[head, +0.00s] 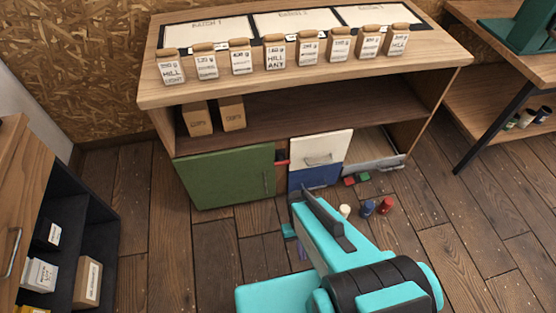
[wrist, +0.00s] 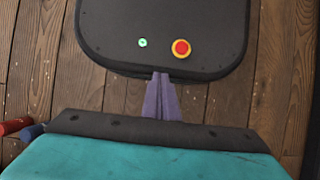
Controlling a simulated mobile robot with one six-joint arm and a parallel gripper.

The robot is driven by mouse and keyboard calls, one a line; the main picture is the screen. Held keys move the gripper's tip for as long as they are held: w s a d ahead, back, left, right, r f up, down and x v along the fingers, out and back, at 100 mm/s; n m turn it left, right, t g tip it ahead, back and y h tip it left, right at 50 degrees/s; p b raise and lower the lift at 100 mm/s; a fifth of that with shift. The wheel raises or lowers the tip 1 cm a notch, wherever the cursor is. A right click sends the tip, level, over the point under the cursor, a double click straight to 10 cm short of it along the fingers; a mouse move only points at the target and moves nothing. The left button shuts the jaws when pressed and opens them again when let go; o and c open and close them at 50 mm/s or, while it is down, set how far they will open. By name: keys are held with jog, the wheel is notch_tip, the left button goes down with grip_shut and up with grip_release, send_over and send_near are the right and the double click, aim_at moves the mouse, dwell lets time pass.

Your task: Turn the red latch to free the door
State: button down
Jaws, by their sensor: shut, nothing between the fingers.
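The red latch (head: 282,161) is a small red bar at the right edge of the green door (head: 228,176), low in the wooden cabinet. The green door looks closed, with a slim upright handle near its right side. My gripper is in front of the cabinet, apart from the latch. In the head view its purple fingers (head: 302,253) show only partly beside my turquoise arm. In the wrist view the fingers (wrist: 162,78) are together and empty, over my own dark base. The latch is not in the wrist view.
A white drawer front (head: 320,149) and a blue one (head: 315,177) are right of the latch. A red jar (head: 386,205), a blue jar (head: 367,208) and small blocks (head: 350,181) lie on the floor. Several bags (head: 275,53) line the cabinet top. Floor before the green door is clear.

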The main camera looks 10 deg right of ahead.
jog(key=w+t+b, duration=0.2)
jog(key=w+b, duration=0.4)
jog(key=w, duration=0.6)
notch_tip(320, 180, up, 18)
jog(key=t+b, duration=0.6)
jog(key=b, duration=1.2)
send_over(278, 164)
jog(key=s, duration=0.3)
jog(key=shift+w+a+f, duration=0.1)
jog(key=shift+w+a, duration=0.05)
jog(key=b+x, duration=0.2)
jog(key=x, duration=0.5)
jog(key=b+x, duration=0.3)
jog(key=x, duration=0.4)
jog(key=shift+s+f, duration=0.15)
jog(key=shift+s, duration=0.05)
